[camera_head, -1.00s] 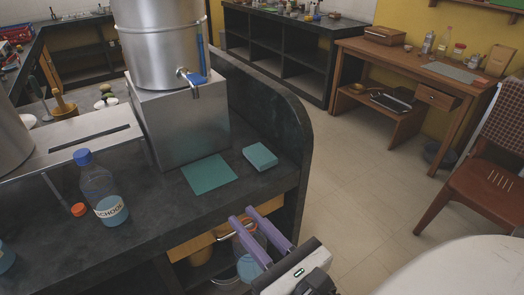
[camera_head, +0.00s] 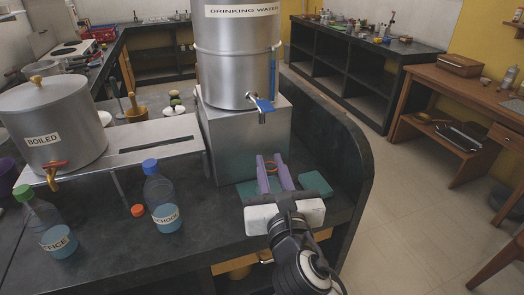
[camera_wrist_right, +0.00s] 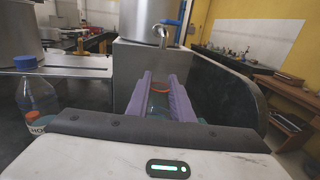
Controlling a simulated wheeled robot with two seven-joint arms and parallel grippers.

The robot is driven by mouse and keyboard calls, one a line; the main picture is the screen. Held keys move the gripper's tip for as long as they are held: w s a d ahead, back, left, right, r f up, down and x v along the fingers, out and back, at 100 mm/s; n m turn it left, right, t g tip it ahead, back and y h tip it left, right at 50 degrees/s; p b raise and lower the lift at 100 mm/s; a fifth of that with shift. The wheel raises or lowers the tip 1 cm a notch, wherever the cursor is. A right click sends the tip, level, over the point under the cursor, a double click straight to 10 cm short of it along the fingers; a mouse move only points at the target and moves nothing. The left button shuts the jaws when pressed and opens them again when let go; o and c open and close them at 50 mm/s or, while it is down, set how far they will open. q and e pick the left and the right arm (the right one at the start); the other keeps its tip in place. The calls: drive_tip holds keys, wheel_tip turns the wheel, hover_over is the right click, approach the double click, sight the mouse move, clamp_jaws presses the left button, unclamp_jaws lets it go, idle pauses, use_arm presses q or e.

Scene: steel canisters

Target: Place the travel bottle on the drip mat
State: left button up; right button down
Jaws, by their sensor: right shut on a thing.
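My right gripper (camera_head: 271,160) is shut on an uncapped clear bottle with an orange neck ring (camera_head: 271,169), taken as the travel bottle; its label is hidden. The ring and clear body (camera_wrist_right: 158,104) show between the purple fingers (camera_wrist_right: 161,79) in the wrist view. The teal drip mat (camera_head: 233,193) lies on the dark counter before the steel block, partly covered by my gripper. The bottle is over or near the mat, below the tap; I cannot tell whether its base touches. My left gripper is out of view.
A steel drinking-water urn (camera_head: 235,60) with a blue-handled tap (camera_head: 262,106) stands behind. The SCHOOL bottle (camera_head: 160,195), OFFICE bottle (camera_head: 50,228), a loose orange cap (camera_head: 138,210) and the BOILED pot (camera_head: 55,120) stand left.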

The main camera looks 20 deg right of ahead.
drive_tip(key=w+d+f, duration=0.1)
drive_tip(key=w+d, duration=0.1)
drive_tip(key=w, duration=1)
drive_tip(key=shift+f, duration=0.2)
drive_tip(key=shift+f+b, duration=0.1)
drive_tip(key=shift+b, duration=0.2)
drive_tip(key=c, duration=1.6)
unclamp_jaws()
drive_tip(key=shift+f, duration=0.1)
drive_tip(key=shift+o, duration=0.2)
